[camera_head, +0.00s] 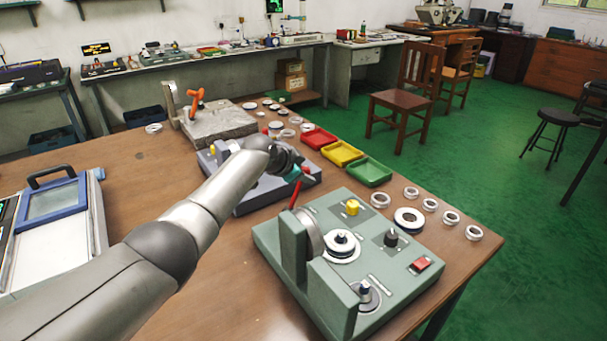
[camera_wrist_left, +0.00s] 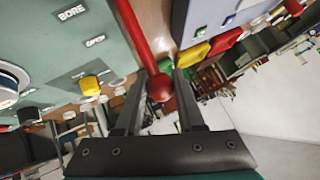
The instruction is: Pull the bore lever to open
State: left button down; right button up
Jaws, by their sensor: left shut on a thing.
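The bore lever is a red rod with a ball end; it rises from the back of the green machine (camera_head: 375,262) in the head view, where its rod (camera_head: 295,195) shows just below my left gripper (camera_head: 297,168). In the left wrist view the red lever (camera_wrist_left: 138,35) runs down to its ball (camera_wrist_left: 160,87) between the fingers of my left gripper (camera_wrist_left: 160,80), which is shut on it. A "BORE" label and a yellow knob (camera_wrist_left: 90,85) show on the panel beside it. The arm hides part of the grip in the head view. My right gripper is not in view.
A second grey-blue machine (camera_head: 250,200) stands behind the arm. Red (camera_head: 318,138), yellow (camera_head: 342,153) and green (camera_head: 369,173) trays lie in a row, with several bearing rings (camera_head: 430,204) along the table's right edge. A blue-framed device (camera_head: 52,205) is at left.

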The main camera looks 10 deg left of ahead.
pick_arm(q)
jog(key=shift+d, duration=0.15)
jog(key=c, duration=0.5)
grip_release()
jog(key=shift+s+a+r+p, duration=0.3)
jog(key=shift+r+p, duration=0.1)
jog(key=shift+p, duration=0.1)
jog(key=shift+p+v, duration=2.35)
jog(key=shift+v, duration=4.7)
